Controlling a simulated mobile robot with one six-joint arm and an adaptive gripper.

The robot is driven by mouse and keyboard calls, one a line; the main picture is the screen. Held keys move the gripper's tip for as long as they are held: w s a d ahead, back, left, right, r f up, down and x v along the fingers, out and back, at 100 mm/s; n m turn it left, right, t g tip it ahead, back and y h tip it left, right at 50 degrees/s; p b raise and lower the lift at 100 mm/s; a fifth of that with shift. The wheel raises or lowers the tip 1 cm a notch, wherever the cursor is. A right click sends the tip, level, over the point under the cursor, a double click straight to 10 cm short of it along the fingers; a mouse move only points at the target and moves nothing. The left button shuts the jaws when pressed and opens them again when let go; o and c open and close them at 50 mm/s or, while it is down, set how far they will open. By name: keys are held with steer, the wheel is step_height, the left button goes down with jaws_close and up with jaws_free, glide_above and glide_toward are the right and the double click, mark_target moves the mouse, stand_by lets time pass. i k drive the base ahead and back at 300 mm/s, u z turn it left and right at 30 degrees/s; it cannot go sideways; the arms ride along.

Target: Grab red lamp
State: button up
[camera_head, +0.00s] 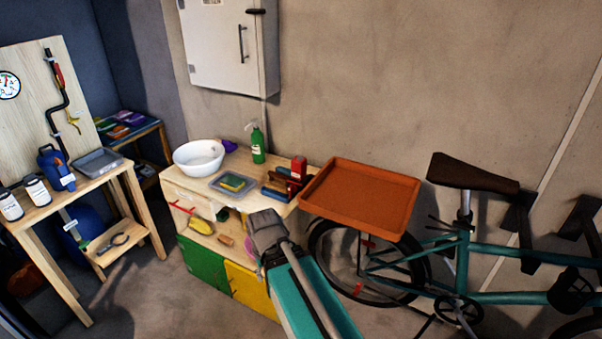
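I cannot surely make out a red lamp. A small red piece (358,289) shows low by the rear wheel of the teal bicycle, and another small red piece (368,243) sits higher, under the orange tray; either may be a lamp, but both are too small to tell. A red upright block (298,167) stands on the wash bench. What appears to be my arm reaches up from the bottom middle. Its grey end (268,230) is in front of the bench, left of the bicycle. The fingers are not clear, and I see nothing held.
The orange tray (333,203) is above the bicycle's rear wheel. The bench (275,205) holds a white basin (199,157), a green bottle (257,143) and a grey tray (214,184). A wooden workbench (110,172) stands left. Floor between them is partly clear.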

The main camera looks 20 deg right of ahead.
mark_target(298, 167)
steer(key=z, duration=0.05)
steer(key=k, duration=1.35)
steer(key=z, duration=1)
steer(key=i, duration=1.05)
